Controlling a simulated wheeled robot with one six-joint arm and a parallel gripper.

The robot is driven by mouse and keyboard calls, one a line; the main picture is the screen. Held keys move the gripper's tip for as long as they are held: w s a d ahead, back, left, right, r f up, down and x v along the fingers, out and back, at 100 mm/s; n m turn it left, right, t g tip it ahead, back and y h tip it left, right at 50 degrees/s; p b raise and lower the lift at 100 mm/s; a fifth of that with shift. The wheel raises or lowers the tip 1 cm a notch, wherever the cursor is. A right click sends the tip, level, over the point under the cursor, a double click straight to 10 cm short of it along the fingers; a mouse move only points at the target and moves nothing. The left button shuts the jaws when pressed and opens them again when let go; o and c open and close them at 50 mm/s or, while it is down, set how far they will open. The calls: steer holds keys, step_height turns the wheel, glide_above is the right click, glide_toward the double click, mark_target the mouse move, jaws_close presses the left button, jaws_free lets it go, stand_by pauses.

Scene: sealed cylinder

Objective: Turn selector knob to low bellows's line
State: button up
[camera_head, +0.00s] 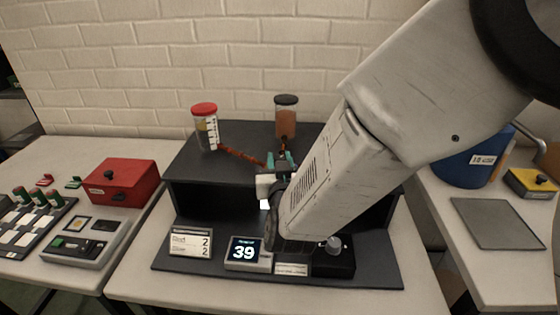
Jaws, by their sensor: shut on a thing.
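My gripper (280,161), with teal fingertips, is at the front of the dark bench top, below and in front of two sealed cylinders. It is shut on a small part, seemingly the selector knob, which is mostly hidden between the fingers and behind my wrist. I cannot tell which way the knob points. The left cylinder (205,128) has a red cap, a white scale and a little yellowish content. The right cylinder (286,118) has a black cap and brownish-orange content. A red-brown line (240,155) runs from the left cylinder towards my fingertips.
A display (243,252) reading 39 and a label card (190,243) stand in front. A silver knob (333,244) sits on a black box, right of my wrist. A red box (120,181) stands left; a blue container (463,160) and grey plate (496,222) are right.

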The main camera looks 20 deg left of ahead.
steer(key=shift+m+t+h, duration=0.5)
steer(key=shift+m+h, duration=0.8)
steer(key=shift+h, duration=0.5)
steer(key=shift+r+h, duration=0.1)
steer(key=shift+h, duration=0.2)
steer(key=o, duration=1)
steer(key=shift+c, duration=0.2)
steer(key=s+d, duration=0.1)
steer(key=s, duration=0.6)
steer(key=shift+s, duration=0.35)
